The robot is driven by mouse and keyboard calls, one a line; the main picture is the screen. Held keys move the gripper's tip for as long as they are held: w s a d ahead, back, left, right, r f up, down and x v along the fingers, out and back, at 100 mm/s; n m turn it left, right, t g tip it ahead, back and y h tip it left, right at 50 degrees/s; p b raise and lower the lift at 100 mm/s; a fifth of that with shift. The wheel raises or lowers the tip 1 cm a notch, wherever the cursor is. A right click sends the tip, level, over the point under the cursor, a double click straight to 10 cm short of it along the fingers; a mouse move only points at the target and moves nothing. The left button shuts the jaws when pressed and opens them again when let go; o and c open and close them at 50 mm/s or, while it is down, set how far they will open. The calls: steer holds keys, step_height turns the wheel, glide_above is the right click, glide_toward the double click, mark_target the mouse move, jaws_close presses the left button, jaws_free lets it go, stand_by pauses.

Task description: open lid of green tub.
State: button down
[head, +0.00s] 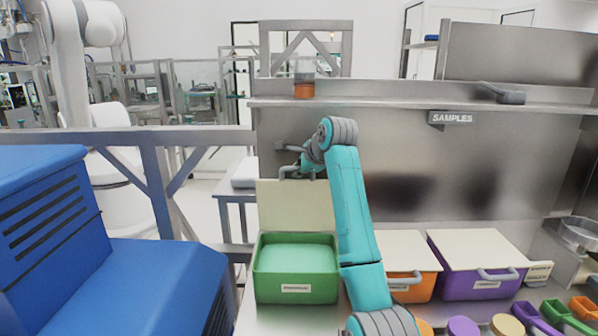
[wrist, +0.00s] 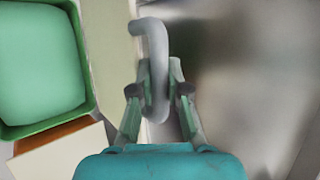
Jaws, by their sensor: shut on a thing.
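The green tub (head: 296,285) stands on the bench left of my arm, its green inside showing. Its cream lid (head: 290,208) is swung up and stands nearly upright at the tub's back edge. In the wrist view the tub (wrist: 88,75) is at the left and the lid (wrist: 108,45) shows as a narrow strip beside it. My gripper (head: 300,168) is at the lid's top edge. In the wrist view my gripper (wrist: 160,90) is shut on the grey lid handle (wrist: 152,45), which lies between the fingers.
An orange tub (head: 418,285) and a purple tub (head: 465,283), both with cream lids closed, stand to the right. Coloured scoops (head: 535,318) and round lids lie at the front right. A steel back panel with a shelf (head: 400,101) rises behind. A blue machine (head: 110,285) is at left.

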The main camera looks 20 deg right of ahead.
steer(key=c, duration=1.1)
jaws_free()
steer(key=shift+c, duration=0.2)
steer(key=shift+s, duration=0.1)
